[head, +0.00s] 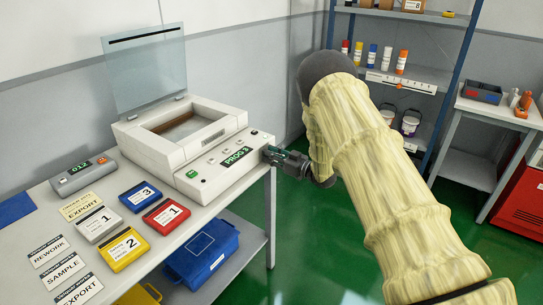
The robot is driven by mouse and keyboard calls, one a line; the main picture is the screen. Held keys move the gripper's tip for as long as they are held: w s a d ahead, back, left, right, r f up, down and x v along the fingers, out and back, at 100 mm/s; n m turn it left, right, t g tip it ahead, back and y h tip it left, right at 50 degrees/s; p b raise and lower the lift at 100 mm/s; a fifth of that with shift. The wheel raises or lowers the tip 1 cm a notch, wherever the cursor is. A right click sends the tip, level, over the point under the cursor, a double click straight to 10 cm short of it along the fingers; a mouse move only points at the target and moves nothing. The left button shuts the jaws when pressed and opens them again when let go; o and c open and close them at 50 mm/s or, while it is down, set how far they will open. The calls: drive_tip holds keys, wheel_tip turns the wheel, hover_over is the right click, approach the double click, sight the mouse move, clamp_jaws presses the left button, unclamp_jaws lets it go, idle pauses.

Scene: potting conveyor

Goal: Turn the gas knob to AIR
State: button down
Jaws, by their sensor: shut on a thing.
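The white machine (222,119) stands on the table with its clear lid (145,75) raised. Its sloped front panel has a green button (192,174) at the left and a display (238,156) reading PROG 3. My gripper (270,153) reaches in from the right and is shut at the panel's right end, on what appears to be the gas knob. The gripper hides the knob, so its pointer and the AIR mark cannot be read.
A grey device (82,178) showing 012, a red cassette (166,214), a yellow cassette (123,248) and label cards lie on the table, left of the machine. A blue case (203,250) is on the lower shelf. Shelving (405,75) stands behind my arm.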

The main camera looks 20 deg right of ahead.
drive_tip(key=shift+n+b, duration=0.4)
drive_tip(key=shift+f+n+b, duration=0.2)
drive_tip(key=shift+n+b, duration=7.5)
drive_tip(key=shift+n, duration=0.9)
drive_tip(key=shift+s, duration=0.1)
drive_tip(key=shift+a, duration=0.1)
drive_tip(key=c, duration=1.2)
unclamp_jaws()
drive_tip(key=shift+c, duration=0.2)
drive_tip(key=shift+s, duration=0.1)
